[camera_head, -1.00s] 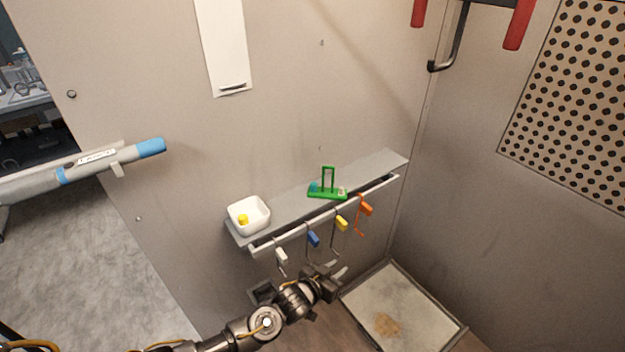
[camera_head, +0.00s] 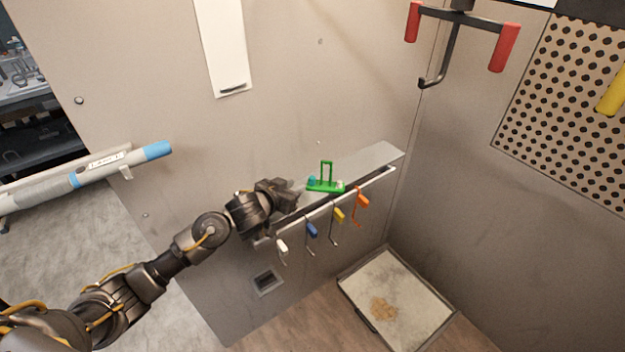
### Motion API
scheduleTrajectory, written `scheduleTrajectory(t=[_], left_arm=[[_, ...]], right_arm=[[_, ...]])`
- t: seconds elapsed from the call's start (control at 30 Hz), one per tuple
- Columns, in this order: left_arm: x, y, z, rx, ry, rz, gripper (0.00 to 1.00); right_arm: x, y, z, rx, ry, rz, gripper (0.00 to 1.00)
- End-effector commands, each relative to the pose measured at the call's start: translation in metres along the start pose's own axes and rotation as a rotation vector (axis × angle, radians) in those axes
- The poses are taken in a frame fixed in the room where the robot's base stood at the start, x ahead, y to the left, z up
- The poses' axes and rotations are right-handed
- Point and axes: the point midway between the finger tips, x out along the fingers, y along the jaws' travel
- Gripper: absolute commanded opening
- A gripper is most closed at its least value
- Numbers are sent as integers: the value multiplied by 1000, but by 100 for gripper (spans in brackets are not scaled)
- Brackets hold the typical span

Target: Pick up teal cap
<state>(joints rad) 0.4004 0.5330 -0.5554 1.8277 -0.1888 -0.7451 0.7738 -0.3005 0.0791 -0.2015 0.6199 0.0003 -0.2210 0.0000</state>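The teal cap (camera_head: 312,181) is small and sits at the left end of a green holder (camera_head: 326,187) with an upright frame, on the grey wall shelf (camera_head: 376,157). My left gripper (camera_head: 294,197) is over the left part of the shelf, just left of the teal cap and apparently apart from it. Its fingers are dark and small here, so I cannot tell whether they are open or shut. My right gripper is not in view.
Hooks with white (camera_head: 282,247), blue (camera_head: 312,230), yellow (camera_head: 338,214) and orange (camera_head: 362,201) tags hang from the rail below the shelf. A shallow tray (camera_head: 410,318) lies on the floor. A blue-tipped tube (camera_head: 155,150) is at left.

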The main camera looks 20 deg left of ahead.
Motion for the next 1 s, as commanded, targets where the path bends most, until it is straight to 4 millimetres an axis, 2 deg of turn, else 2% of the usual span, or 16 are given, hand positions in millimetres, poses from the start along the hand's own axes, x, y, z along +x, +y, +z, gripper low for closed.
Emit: scheduleTrajectory(t=[0.2, 0.53, 0.8, 1.0], left_arm=[[34, 1, -2, -2, 1, 1, 25], [48, 1, -2, -1, 2, 1, 25], [82, 0, -2, 0, 1, 1, 25], [96, 0, -1, 0, 1, 1, 25]], right_arm=[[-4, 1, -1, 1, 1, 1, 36], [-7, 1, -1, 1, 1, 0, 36], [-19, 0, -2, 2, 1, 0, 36], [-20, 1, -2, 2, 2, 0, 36]])
